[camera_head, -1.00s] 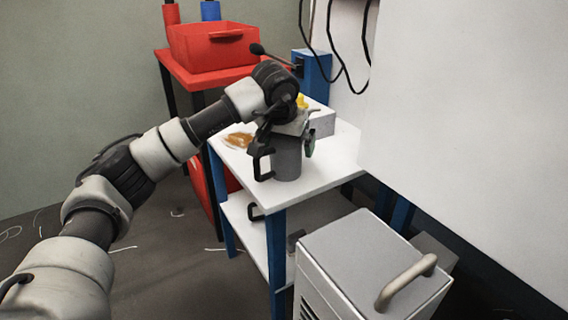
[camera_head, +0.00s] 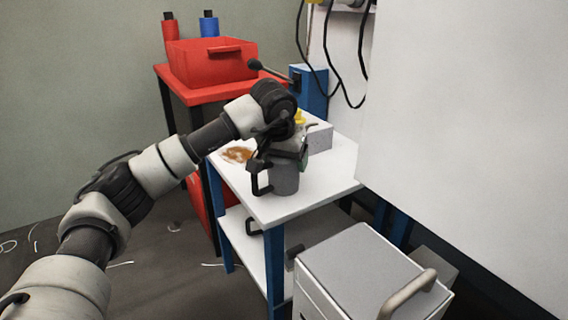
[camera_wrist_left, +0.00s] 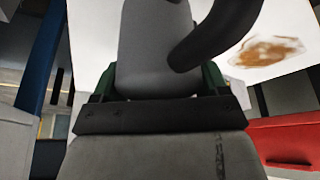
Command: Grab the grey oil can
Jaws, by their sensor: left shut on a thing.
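The grey oil can (camera_head: 285,180) stands at the near part of the white table (camera_head: 305,204), with its black handle on its left side. My left gripper (camera_head: 284,155) reaches over it from above and is shut on its upper part. In the left wrist view the can's grey body (camera_wrist_left: 155,50) sits between the two fingers, and its dark handle curves off to the right. My gripper hides the top of the can in the head view. My right gripper is not in view.
A light grey box (camera_head: 319,138) and a brown stain (camera_head: 238,155) are on the table behind the can. A red bin (camera_head: 212,62) stands on a red table at the back. A grey cabinet with a handle (camera_head: 365,265) is at the front right. A large white panel (camera_head: 470,130) borders the right.

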